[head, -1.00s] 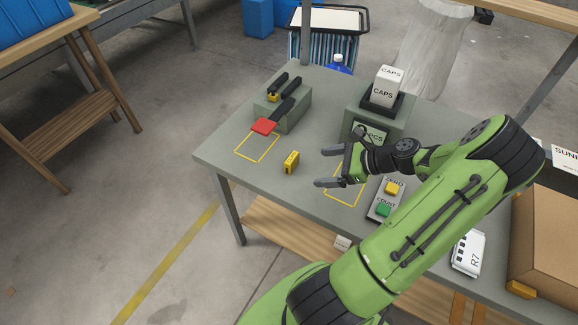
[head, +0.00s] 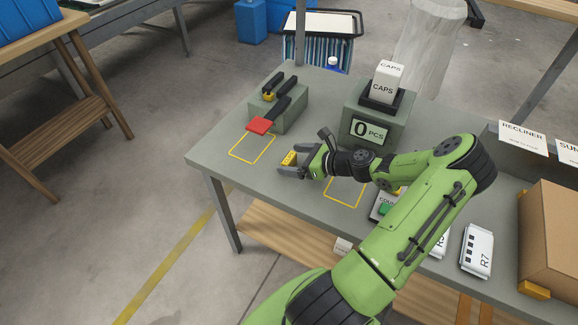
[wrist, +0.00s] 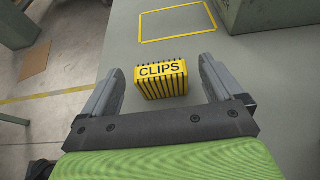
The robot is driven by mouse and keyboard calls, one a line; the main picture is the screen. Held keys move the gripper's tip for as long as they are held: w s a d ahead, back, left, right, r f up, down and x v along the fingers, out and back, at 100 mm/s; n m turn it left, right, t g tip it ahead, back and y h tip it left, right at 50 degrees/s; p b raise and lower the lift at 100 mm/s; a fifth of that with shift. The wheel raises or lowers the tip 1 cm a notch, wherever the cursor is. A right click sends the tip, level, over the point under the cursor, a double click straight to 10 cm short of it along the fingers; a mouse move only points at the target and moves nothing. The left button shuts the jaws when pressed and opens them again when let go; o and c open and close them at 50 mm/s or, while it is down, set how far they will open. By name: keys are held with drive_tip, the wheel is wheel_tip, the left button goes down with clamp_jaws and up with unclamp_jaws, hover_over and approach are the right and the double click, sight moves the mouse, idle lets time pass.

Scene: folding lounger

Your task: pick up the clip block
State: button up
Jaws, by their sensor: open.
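The clip block (wrist: 162,80) is a small yellow block with black stripes and the word CLIPS, standing on the grey table. In the head view the clip block (head: 290,158) is partly hidden by my gripper. My gripper (head: 287,162) is open and low over the table around the block. In the wrist view my gripper (wrist: 157,75) has one finger on each side of the block, with a gap on both sides. I cannot tell how high the fingers are above the table.
A yellow outlined square (head: 253,147) lies beyond the block, beside a grey fixture (head: 292,118) with a red paddle (head: 259,125). A counting scale (head: 375,125) reading 0 PCS holds a CAPS block (head: 388,83). A second yellow outline (head: 345,192) lies under my arm.

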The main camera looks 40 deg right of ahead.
drive_tip(key=shift+w+a+f, duration=0.1)
drive_tip(key=shift+w, duration=0.2)
drive_tip(key=shift+s, duration=0.1)
drive_tip(key=shift+c, duration=0.2)
